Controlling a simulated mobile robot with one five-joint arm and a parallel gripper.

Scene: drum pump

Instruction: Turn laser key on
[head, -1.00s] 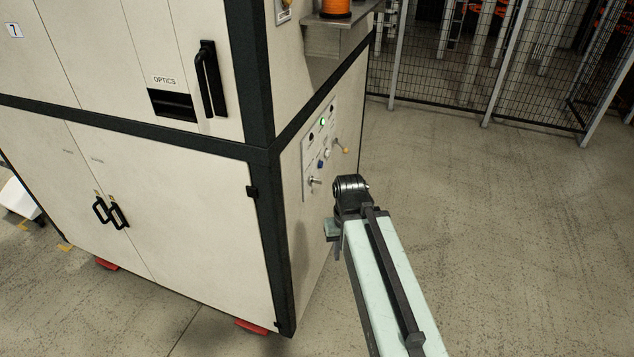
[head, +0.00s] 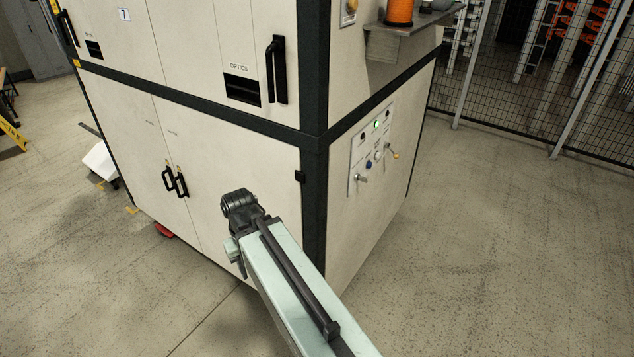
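A control panel (head: 356,157) is on the right side face of the large cream cabinet. It carries a lit green lamp (head: 376,125), a blue button (head: 369,164), a silver key-like switch (head: 361,179) at the lower left and a yellow-tipped part (head: 395,156) at the right. Labels are too small to read, so I cannot tell which is the laser key. The dark joint (head: 240,205) at the end of my pale green arm appears left of the panel, in front of the cabinet doors and apart from the panel. My gripper's fingers cannot be made out.
The cabinet's dark corner post (head: 313,200) stands between my arm's end and the panel in the picture. A shelf (head: 400,45) with an orange spool (head: 399,12) juts out above the panel. A mesh fence (head: 540,95) stands behind. Floor (head: 500,250) right of the cabinet is clear.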

